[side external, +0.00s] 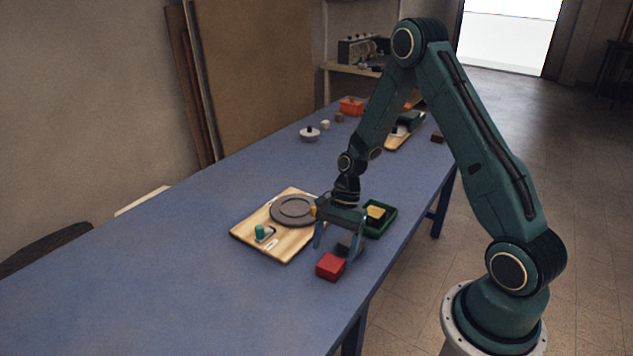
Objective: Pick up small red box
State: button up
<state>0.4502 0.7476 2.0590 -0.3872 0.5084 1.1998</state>
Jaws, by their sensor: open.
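A small red box (330,266) lies on the blue table near its front right edge. My gripper (335,250) points down just behind and above the red box, with its two fingers spread apart. A dark grey block (347,246) shows between or just behind the fingers. I cannot tell whether a finger touches the red box or the grey block.
A wooden board (262,244) with a grey round plate (293,209) and a teal knob (260,232) lies left of my gripper. A green tray (384,228) holding a yellow block (376,212) stands behind it. The blue table (150,290) is clear at front left.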

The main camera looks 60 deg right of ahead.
aim_at(331, 262)
jog(key=shift+x, duration=2.5)
jog(key=shift+d, duration=0.1)
jog(key=c, duration=1.1)
jog(key=shift+o, duration=0.2)
notch_tip(331, 262, up, 20)
